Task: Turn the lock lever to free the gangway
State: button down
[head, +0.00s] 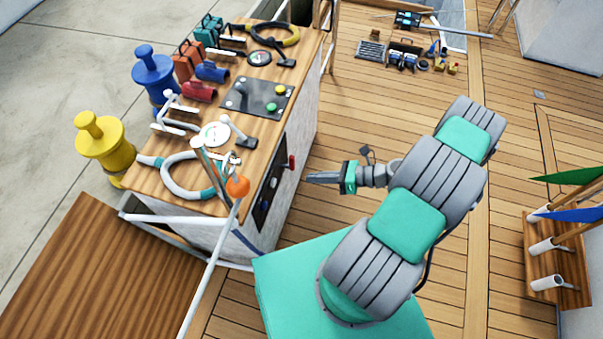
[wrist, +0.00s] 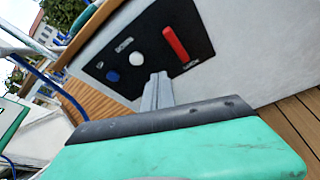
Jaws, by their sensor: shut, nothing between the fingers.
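A red lever (wrist: 175,44) stands on a black panel (wrist: 150,50) on the side wall of the wooden-topped console; the red lever also shows in the head view (head: 291,162). An orange knob (head: 238,186) sits by the white rail at the console's near corner; I cannot tell which of the two is the lock lever. The gangway appears to be the brown plank deck (head: 80,270) at lower left. My gripper (head: 310,178) is shut and empty, pointing at the console side, apart from the panel. Its fingers show in the wrist view (wrist: 158,92).
The white rail (head: 212,270) runs between the gangway and my base. The console top (head: 150,190) carries a rope, winch handles, gauges and a button plate. Yellow (head: 105,150) and blue (head: 153,75) bollards stand left. Deck right of the console is clear around my gripper.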

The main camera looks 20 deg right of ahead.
jog(key=shift+s+d, duration=0.3)
jog(key=shift+d, duration=0.6)
jog(key=shift+s+d, duration=0.3)
jog(key=shift+d, duration=0.6)
